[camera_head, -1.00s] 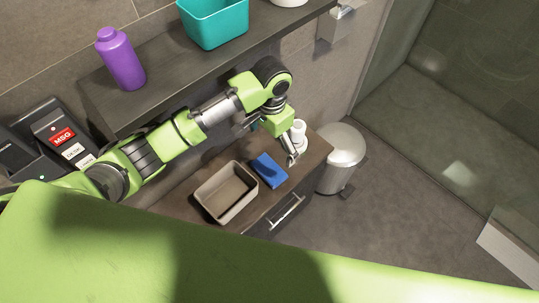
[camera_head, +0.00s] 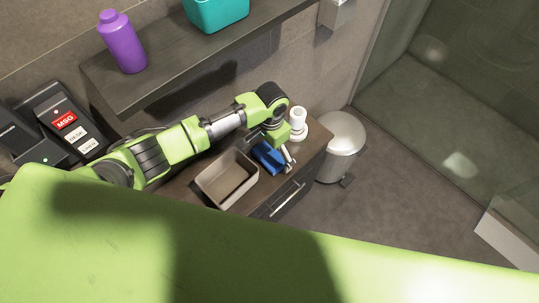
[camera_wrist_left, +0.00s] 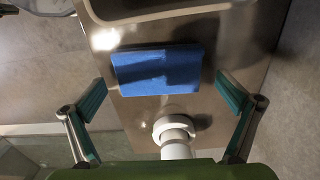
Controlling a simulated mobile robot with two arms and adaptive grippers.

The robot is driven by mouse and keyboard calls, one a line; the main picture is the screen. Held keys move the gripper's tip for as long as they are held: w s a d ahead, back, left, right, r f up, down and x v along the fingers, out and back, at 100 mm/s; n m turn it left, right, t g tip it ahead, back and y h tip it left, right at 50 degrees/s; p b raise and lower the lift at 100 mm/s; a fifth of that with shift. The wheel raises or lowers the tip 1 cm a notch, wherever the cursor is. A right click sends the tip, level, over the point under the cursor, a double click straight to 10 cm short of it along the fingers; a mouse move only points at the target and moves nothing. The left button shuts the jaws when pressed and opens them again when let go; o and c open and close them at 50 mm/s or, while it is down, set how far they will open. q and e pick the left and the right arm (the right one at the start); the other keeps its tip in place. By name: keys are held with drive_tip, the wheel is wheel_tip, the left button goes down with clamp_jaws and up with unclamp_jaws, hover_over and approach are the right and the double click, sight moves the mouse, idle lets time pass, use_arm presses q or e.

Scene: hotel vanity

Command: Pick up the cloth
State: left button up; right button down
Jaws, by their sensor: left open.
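The cloth (camera_head: 265,156) is a blue folded rectangle lying on the brown vanity counter (camera_head: 314,146), just right of the tan bin. It also shows whole in the left wrist view (camera_wrist_left: 157,70), in front of the gripper and roughly centred between the fingers. My left gripper (camera_head: 289,160) is at the cloth's right side in the head view and hides part of it. In the left wrist view the left gripper (camera_wrist_left: 162,96) is open, its teal finger pads wide apart with nothing between them gripped. My right gripper is not in view.
A tan open bin (camera_head: 226,180) stands left of the cloth. A white cylindrical item (camera_head: 298,118) stands close behind the gripper and shows near the fingers in the wrist view (camera_wrist_left: 175,137). A dark shelf (camera_head: 190,58) with a purple bottle (camera_head: 122,42) and teal bin (camera_head: 216,12) overhangs.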

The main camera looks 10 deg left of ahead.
use_arm(q)
drive_tip(key=c, duration=1.2)
drive_tip(key=shift+o, duration=0.2)
drive_tip(key=shift+r, duration=0.1)
drive_tip(key=shift+r, duration=0.55)
drive_tip(key=s+d+r, duration=0.6)
drive_tip(key=d+r, duration=0.6)
drive_tip(key=shift+s+d, duration=0.15)
drive_tip(key=shift+d, duration=0.1)
